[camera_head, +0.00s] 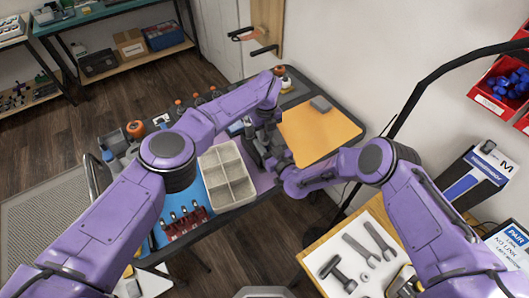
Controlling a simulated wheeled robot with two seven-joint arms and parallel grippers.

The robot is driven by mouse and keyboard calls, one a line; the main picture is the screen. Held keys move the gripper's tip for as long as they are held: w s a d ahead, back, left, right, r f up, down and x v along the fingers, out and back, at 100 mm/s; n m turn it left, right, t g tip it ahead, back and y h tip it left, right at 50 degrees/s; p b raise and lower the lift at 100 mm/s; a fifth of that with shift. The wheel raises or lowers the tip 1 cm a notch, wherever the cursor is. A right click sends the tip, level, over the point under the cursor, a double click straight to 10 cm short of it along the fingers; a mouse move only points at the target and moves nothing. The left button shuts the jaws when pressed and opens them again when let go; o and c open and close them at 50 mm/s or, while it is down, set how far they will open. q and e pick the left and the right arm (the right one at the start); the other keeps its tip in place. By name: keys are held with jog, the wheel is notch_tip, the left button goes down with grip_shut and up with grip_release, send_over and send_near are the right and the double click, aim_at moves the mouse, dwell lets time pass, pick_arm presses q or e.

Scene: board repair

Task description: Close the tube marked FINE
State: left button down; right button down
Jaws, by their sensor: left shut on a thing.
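My left gripper (263,141) reaches down over the table, just right of the grey compartment tray. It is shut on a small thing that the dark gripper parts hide. My right arm comes in from the right and its dark wrist meets the same spot; its fingertips are hidden, so I cannot tell their state. The two grippers are close together. I cannot make out a tube marked FINE or read such a label. Several small red items with pale tops (184,221) stand on the blue mat at the table's front left.
The grey compartment tray (228,176) looks empty. An orange mat (322,133) with a grey block (320,103) lies at right. Orange-capped bottles (136,129) stand along the back left. A side table holds tools (362,249). Red bins (500,90) hang at far right.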

pick_arm(q)
jog(key=m, duration=0.6)
jog(key=shift+w+a, duration=0.1)
jog(key=m, duration=0.6)
jog(key=shift+m, duration=0.4)
jog(key=m, duration=1.1)
jog(key=shift+m, duration=0.3)
jog(key=m, duration=0.3)
jog(key=c, duration=0.9)
grip_release()
jog(key=shift+o, duration=0.2)
notch_tip(320, 180, up, 12)
